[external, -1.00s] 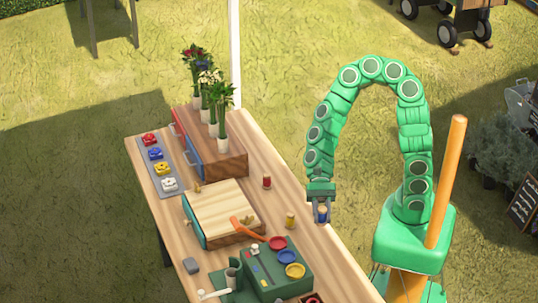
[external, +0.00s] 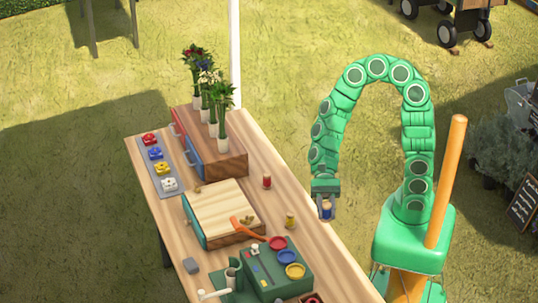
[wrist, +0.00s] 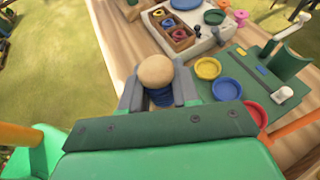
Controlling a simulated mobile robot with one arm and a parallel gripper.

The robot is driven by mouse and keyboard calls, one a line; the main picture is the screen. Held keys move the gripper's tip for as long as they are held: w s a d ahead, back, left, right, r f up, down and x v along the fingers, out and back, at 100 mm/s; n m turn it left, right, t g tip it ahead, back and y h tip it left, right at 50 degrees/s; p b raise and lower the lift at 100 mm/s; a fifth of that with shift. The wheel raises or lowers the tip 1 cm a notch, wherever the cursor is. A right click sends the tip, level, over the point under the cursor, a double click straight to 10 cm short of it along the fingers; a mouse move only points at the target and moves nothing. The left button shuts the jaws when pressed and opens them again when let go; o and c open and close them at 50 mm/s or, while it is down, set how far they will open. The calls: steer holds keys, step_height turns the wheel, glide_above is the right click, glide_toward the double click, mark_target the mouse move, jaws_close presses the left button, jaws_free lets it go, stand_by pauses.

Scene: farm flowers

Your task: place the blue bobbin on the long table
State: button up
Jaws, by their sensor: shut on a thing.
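My gripper (external: 326,205) is shut on the blue bobbin (external: 326,212), which hangs below the fingers. In the wrist view the bobbin shows a round pale wooden end (wrist: 156,71) and blue thread (wrist: 160,97) between my two grey fingers. The long table (external: 262,146) is a wooden top running down the external view. The bobbin appears at or just beyond the table's right edge, raised off the surface; its exact height is hard to tell. A red bobbin (external: 267,182) and a yellow bobbin (external: 290,220) stand along that edge.
A drawer box (external: 226,160) with flower vases stands at the far end. A wooden board (external: 216,207) with an orange-handled tool and a green tray (external: 262,272) with coloured dishes take up the middle and near part. Bare wood shows around the red and yellow bobbins.

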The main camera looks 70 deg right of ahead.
steer(key=w+d+f+m+t+y, duration=0.1)
steer(key=w+d+m+t, duration=0.2)
steer(key=w+d, duration=1)
steer(key=w+d+f+m+t, duration=0.25)
steer(key=w+d, duration=0.65)
steer(key=w, duration=0.8)
steer(key=w+d+f+m+t, duration=0.1)
steer(key=w+d, duration=0.2)
steer(key=d, duration=0.7)
steer(key=w+d+f+m+t, duration=0.1)
steer(key=w+d+f+t, duration=0.1)
steer(key=d, duration=0.8)
steer(key=w+d+f+m+t+h, duration=0.1)
steer(key=w+d+f, duration=0.1)
steer(key=d, duration=0.9)
steer(key=shift+w, duration=0.85)
steer(key=shift+f+t, duration=0.1)
steer(key=shift+t, duration=0.15)
glide_above(249, 139)
steer(key=shift+s+a+f, duration=0.1)
steer(key=shift+f, duration=2.25)
steer(key=shift+s+a+f, duration=0.1)
steer(key=shift+f, duration=2.2)
steer(key=shift+w+d+f, duration=0.1)
